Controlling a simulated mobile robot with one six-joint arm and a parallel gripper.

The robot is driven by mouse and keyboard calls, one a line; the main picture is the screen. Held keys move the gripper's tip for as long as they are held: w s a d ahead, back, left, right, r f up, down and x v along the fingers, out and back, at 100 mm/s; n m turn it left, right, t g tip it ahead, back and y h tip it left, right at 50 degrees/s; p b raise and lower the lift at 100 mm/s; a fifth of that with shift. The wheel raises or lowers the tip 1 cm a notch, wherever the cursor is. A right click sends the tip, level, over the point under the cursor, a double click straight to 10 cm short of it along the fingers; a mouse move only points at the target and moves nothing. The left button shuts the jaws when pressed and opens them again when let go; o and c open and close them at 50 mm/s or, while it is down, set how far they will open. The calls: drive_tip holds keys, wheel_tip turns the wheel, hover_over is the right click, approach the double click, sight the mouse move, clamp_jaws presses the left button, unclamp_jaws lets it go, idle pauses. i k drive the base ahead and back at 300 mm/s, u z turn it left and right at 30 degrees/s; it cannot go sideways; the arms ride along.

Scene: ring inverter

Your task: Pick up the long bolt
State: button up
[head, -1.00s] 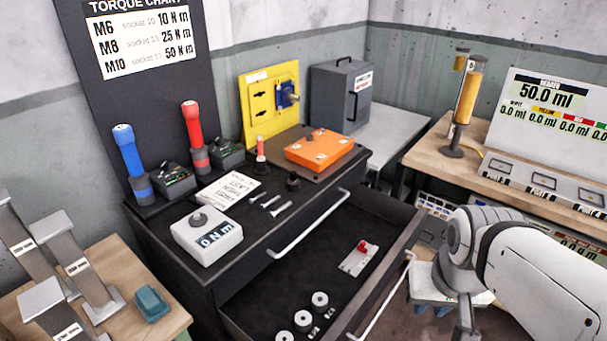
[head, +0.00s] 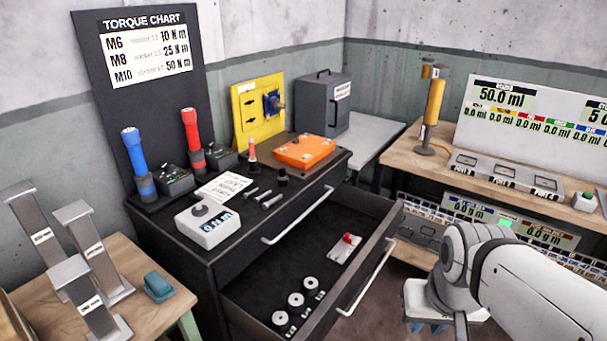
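Three silver bolts lie side by side on the black top of the tool cabinet, between the white printed card and the front edge. The rightmost one looks the longest, and I take it as the long bolt (head: 272,201). The middle bolt (head: 262,196) and the left bolt (head: 250,193) look shorter. My white arm shows at the lower right, well away from the bolts.
A white torque tester (head: 208,223) stands left of the bolts. A black socket (head: 283,175) and an orange case (head: 305,151) are behind them. The drawer (head: 262,291) below stands open, holding several round pieces and a red-knobbed plate. A wooden bench (head: 410,150) is at right.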

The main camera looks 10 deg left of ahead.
sight(264, 206)
drive_tip(key=z, duration=0.1)
drive_tip(key=i, duration=1.3)
drive_tip(key=u, duration=0.55)
